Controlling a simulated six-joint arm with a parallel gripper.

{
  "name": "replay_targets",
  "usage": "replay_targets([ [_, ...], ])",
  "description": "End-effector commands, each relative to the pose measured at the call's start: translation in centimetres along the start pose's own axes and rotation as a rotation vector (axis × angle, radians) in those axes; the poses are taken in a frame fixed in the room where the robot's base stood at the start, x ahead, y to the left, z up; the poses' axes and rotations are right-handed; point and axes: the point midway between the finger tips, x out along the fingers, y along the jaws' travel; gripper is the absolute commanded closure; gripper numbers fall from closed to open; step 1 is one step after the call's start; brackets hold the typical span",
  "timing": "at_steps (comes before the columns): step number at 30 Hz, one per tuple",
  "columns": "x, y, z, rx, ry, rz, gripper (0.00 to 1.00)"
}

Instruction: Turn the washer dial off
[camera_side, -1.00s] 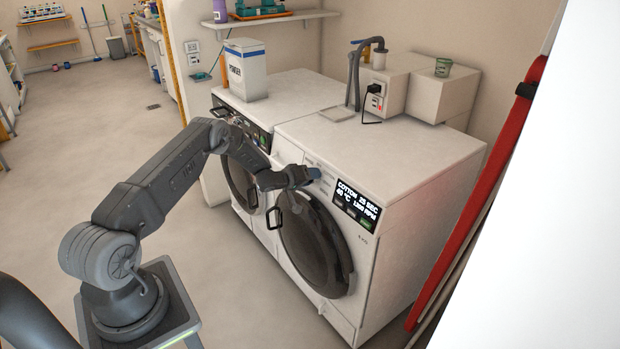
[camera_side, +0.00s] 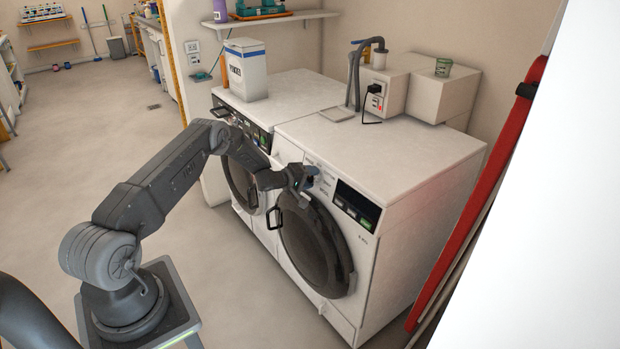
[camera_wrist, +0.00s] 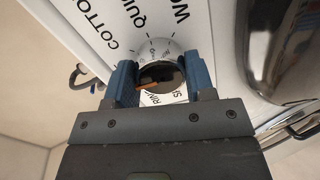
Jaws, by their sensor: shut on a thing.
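The washer (camera_side: 400,200) is the white front-loader on the right, with a dark round door and a control panel. Its display (camera_side: 357,204) is dark, with no text lit. My gripper (camera_side: 311,177) is at the panel, left of the display. In the wrist view its two blue fingers (camera_wrist: 158,82) are closed on the silver round dial (camera_wrist: 160,52), one on each side. The printed words around the dial include COTTON, QUICK and part of RINSE. An orange mark shows between the fingers. The fingers hide part of the dial and some labels.
A second front-loader (camera_side: 240,172) stands to the left, with a box of powder (camera_side: 246,70) on top. A red board (camera_side: 490,190) leans at the right. The floor at the left is open.

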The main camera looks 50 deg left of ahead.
Motion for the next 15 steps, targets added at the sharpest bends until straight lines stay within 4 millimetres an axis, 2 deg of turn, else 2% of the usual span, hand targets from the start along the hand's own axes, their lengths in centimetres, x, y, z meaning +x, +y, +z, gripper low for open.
replay_targets([
  [8, 0.05, 0.1, -0.04, 0.001, 0.002, 0.001, 0.74],
  [9, 0.05, 0.1, -0.04, 0.001, 0.002, 0.002, 0.47],
  [15, 0.03, 0.06, -0.02, 0.001, 0.001, 0.001, 0.28],
])
